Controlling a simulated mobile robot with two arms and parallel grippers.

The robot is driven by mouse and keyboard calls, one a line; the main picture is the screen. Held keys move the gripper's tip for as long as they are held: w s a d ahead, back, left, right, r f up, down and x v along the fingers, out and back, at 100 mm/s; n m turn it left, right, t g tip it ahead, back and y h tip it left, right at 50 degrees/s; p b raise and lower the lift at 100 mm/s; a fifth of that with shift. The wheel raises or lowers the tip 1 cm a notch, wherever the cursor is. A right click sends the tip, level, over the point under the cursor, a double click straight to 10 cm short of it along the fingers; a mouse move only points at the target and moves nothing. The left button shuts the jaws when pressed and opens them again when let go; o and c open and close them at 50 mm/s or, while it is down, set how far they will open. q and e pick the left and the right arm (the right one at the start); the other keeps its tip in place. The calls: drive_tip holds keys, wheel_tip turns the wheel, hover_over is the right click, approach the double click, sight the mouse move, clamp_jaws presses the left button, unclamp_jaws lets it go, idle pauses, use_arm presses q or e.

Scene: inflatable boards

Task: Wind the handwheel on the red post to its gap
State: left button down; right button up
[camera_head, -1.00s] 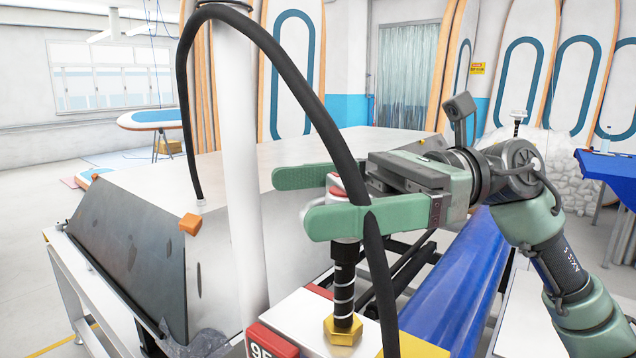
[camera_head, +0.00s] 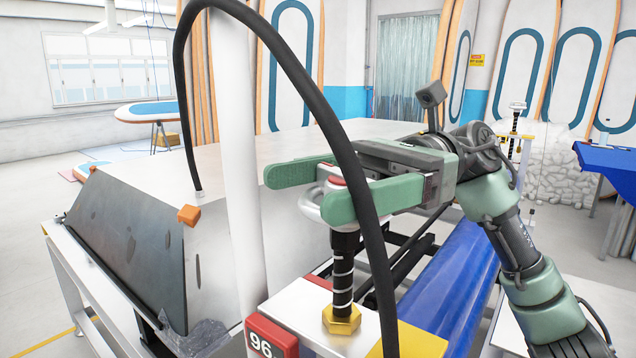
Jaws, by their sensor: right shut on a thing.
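The handwheel (camera_head: 311,206) is a pale grey ring with a red-topped hub, on a black post with white bands (camera_head: 343,270). A brass hex nut (camera_head: 341,318) sits at the foot of the post. My right gripper (camera_head: 304,190) comes in from the right and is shut on the handwheel, one green finger on each side of it. A red block (camera_head: 270,338) at the front reads 96. I cannot make out the gap. My left gripper is not in view.
The black hose (camera_head: 290,75) arches over the handwheel from a large metal-topped machine (camera_head: 225,175). A white column (camera_head: 237,130) stands left of the handwheel. A blue roller (camera_head: 450,285) lies to the right, under my arm. Another post (camera_head: 515,120) stands farther back.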

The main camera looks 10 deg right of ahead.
drive_tip(key=shift+f, duration=0.1)
drive_tip(key=o, duration=1.4)
drive_tip(key=shift+c, duration=0.2)
drive_tip(key=shift+w+d, duration=0.15)
drive_tip(key=shift+d, duration=0.15)
drive_tip(key=b+v, duration=0.2)
drive_tip(key=v, duration=0.5)
